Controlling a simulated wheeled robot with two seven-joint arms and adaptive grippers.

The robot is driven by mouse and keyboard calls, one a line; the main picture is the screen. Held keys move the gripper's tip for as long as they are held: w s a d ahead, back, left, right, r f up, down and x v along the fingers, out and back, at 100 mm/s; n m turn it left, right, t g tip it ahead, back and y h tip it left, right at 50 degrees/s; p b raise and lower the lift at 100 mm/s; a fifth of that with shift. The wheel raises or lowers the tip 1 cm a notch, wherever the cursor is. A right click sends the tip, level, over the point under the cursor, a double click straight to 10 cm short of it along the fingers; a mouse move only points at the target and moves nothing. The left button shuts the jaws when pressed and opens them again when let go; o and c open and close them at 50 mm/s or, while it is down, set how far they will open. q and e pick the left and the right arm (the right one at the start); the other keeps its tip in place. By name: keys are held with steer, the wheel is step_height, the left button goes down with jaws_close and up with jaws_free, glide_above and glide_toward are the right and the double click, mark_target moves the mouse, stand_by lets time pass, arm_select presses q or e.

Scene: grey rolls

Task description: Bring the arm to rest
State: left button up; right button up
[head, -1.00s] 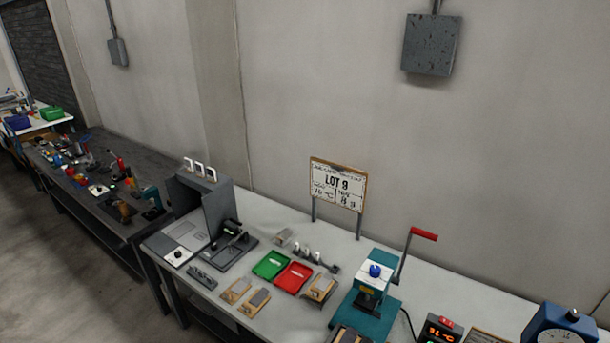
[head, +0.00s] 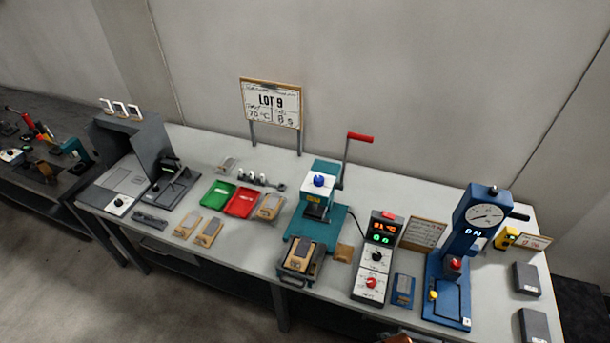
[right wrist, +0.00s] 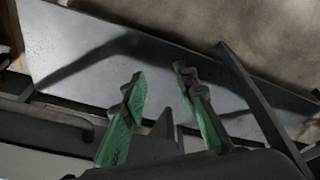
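My right gripper (right wrist: 165,115) shows in the right wrist view. Its two green-padded fingers stand apart with nothing between them, so it is open and empty. Behind the fingers is a pale flat surface with dark shadows on it; I cannot tell how far away it is. My left gripper is in neither view. The head view shows no gripper clearly.
A long grey workbench (head: 222,258) runs along the wall.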

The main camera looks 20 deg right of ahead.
steer(key=s+f+g+b, duration=0.1)
steer(key=s+f, duration=0.4)
steer(key=f, duration=0.4)
steer(key=s+a+f+b, duration=0.1)
steer(key=s+f, duration=0.3)
steer(key=f, duration=0.6)
steer(key=s+f+g+b, duration=0.1)
steer(key=s+f+b, duration=0.1)
steer(key=s+f, duration=1.1)
steer(key=f, duration=0.2)
steer(key=shift+s+d+n+b, duration=0.25)
steer(key=shift+s+n+b, duration=0.1)
steer(key=shift+s+n, duration=0.05)
steer(key=shift+f, duration=0.1)
